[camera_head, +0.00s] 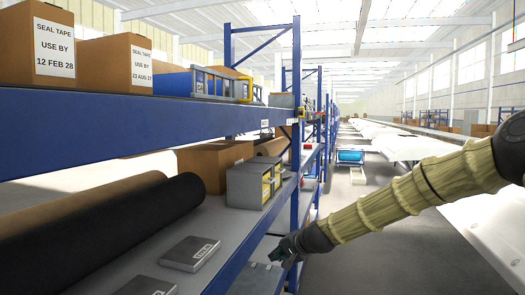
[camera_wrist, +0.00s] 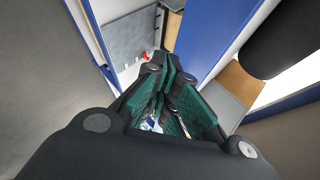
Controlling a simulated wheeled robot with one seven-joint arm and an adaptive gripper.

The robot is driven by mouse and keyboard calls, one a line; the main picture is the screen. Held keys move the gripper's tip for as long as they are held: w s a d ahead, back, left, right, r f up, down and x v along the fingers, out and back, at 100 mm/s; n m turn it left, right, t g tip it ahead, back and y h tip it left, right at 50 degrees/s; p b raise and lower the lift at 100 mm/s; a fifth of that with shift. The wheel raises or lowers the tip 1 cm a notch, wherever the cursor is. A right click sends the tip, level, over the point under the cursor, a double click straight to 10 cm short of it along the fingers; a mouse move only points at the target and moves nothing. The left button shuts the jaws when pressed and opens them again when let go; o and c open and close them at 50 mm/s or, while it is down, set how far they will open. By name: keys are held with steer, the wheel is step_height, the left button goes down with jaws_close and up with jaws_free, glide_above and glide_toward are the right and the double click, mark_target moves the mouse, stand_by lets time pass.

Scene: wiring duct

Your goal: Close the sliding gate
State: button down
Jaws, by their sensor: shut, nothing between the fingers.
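My gripper (camera_head: 284,250) is at the end of my sleeved arm, beside the blue front edge of the shelf rack, just above a grey flat-topped thing (camera_head: 258,279) on the lower level. In the wrist view my gripper (camera_wrist: 168,68) has its dark fingers together at the tips, with green pads and nothing held. Beyond the tips, a grey panel (camera_wrist: 128,36) and a small red part (camera_wrist: 147,55) show beside a blue beam. I cannot tell which part is the sliding gate, or how far open it stands; my fingers hide some of that area.
The aisle floor (camera_head: 350,255) to the right is free.

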steer(key=w+r+m+t+y, duration=0.1)
steer(key=w+r, duration=0.1)
steer(key=r, duration=1.1)
steer(key=w+r+t+y, duration=0.2)
steer(key=r, duration=1.1)
steer(key=t+y, duration=0.2)
steer(key=y, duration=0.1)
glide_toward(244, 90)
steer(key=d, duration=0.8)
steer(key=p+x, duration=0.4)
steer(key=x, duration=0.5)
steer(key=shift+s+a+f, duration=0.1)
steer(key=shift+s+a, duration=0.55)
steer(key=shift+s, duration=0.25)
steer(key=shift+s+a+f, duration=0.1)
steer(key=shift+s+a, duration=0.6)
steer(key=shift+s, duration=0.15)
